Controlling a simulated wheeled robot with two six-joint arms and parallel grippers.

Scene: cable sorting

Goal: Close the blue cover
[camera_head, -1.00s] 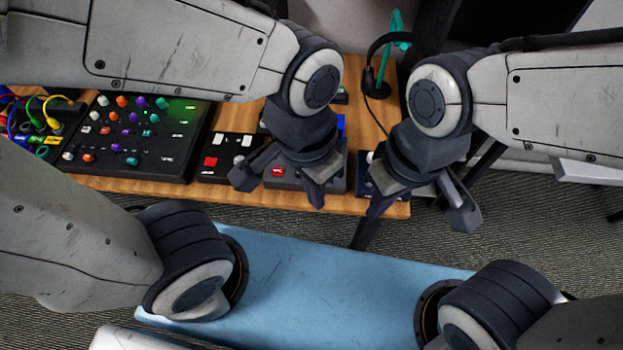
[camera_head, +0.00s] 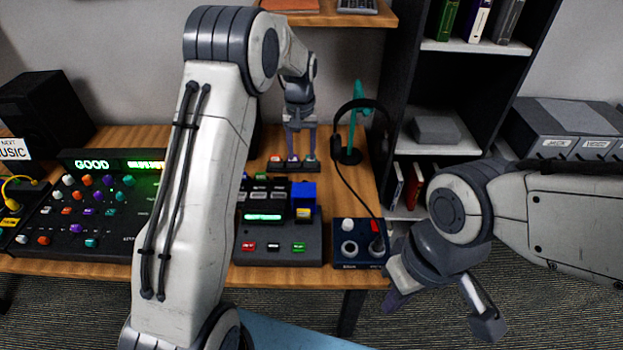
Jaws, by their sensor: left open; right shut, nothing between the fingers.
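The blue cover (camera_head: 304,193) is on the right part of a grey button console (camera_head: 282,248) and appears raised, with a yellow-lit button (camera_head: 303,214) showing in front of it. My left gripper (camera_head: 300,154) points down behind the console, beyond the blue cover and apart from it. It is open and empty, with its fingertips over a small dark strip of buttons (camera_head: 291,165). My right gripper (camera_head: 442,312) is shut and empty in front of the table's right part, well away from the cover. My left arm hides part of the table left of the console.
A mixer with coloured knobs (camera_head: 90,220) and a black speaker (camera_head: 45,115) are on the left. A dark shelf (camera_head: 400,130) stands at the right.

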